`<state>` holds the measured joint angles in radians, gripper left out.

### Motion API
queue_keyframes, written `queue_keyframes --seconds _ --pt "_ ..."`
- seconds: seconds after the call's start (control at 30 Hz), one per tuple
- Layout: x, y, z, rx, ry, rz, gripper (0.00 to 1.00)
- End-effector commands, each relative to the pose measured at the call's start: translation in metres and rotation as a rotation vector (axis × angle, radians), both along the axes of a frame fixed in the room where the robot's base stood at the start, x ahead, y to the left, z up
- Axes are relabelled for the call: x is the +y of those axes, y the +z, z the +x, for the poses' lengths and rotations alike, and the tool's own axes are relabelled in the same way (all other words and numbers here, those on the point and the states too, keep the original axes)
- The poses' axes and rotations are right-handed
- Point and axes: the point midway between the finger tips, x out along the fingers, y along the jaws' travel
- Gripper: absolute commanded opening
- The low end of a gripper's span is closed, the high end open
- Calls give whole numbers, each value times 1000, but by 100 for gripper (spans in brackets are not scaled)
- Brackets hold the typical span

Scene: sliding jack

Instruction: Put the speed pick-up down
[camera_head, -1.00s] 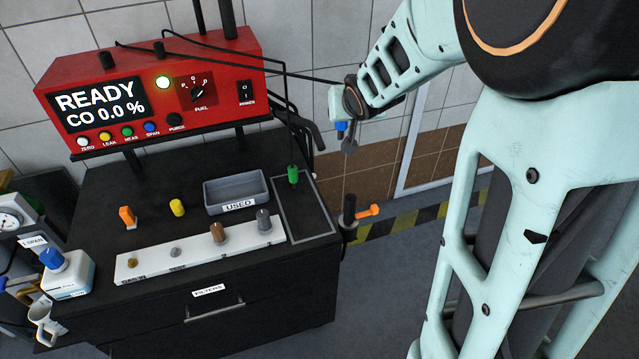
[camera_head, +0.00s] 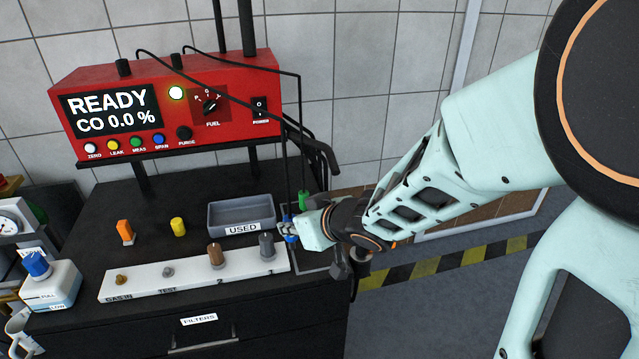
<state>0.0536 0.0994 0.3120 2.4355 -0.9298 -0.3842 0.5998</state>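A green piece (camera_head: 304,201) on a second cable stands just behind my gripper, in the outlined rectangle (camera_head: 318,262) on the cabinet top. My gripper and wrist cover much of that rectangle.
A white strip (camera_head: 190,279) with several knobs lies left of my gripper. The grey USED tray (camera_head: 242,228) is behind it. The red analyser (camera_head: 205,130) stands at the back, its cables hanging near my arm.

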Motion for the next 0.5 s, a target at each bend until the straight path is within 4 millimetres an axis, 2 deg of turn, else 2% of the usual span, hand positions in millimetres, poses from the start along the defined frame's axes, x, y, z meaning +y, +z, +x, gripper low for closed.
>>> queue_keyframes --seconds 0.3,0.4,0.5 --pt "-27 -32 65 3 -5 0 0" --pt "-32 -55 79 5 -4 0 0" --pt "-37 -68 91 2 -3 0 0"
